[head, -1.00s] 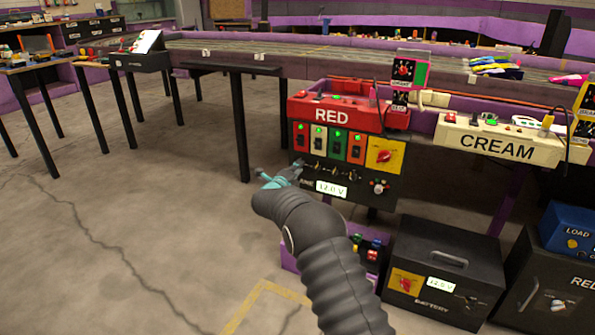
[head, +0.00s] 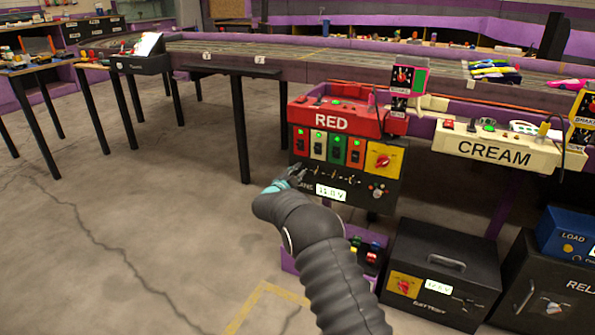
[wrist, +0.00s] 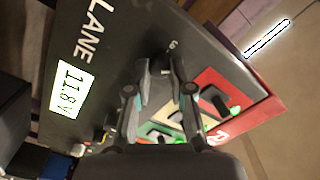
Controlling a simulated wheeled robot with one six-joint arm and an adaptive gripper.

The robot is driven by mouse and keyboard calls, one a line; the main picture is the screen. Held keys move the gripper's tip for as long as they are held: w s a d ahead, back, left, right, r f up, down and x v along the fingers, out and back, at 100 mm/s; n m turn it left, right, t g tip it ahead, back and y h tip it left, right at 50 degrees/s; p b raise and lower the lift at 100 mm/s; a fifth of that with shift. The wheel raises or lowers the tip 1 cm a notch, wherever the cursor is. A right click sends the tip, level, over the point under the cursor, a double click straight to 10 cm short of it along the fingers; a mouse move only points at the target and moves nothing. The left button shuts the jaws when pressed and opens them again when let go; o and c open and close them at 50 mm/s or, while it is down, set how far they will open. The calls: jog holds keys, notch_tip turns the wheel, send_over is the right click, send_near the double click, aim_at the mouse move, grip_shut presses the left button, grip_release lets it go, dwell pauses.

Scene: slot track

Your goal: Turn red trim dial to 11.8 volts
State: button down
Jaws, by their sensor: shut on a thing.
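The black control panel (head: 325,205) hangs under the red box marked RED (head: 331,121). My gripper (head: 291,178) is at the panel's left edge, left of the row of small switches. In the wrist view my gripper (wrist: 165,62) has its fingers close together against the panel face, shut on the trim dial. The white readout (wrist: 67,88) shows 11.8 V in the wrist view. The same readout (head: 332,192) is too small to read surely in the head view.
A yellow plate with a red knob (head: 383,160) and several coloured switches (head: 337,147) sit above the small switches. A black battery box (head: 440,270) stands on the floor at lower right. The CREAM box (head: 493,153) is to the right. The floor at left is clear.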

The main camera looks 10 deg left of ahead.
jog(key=shift+n, duration=0.6)
jog(key=c, duration=1.1)
grip_release()
jog(key=shift+a, duration=0.1)
jog(key=shift+o, duration=0.2)
jog(key=v, duration=1.2)
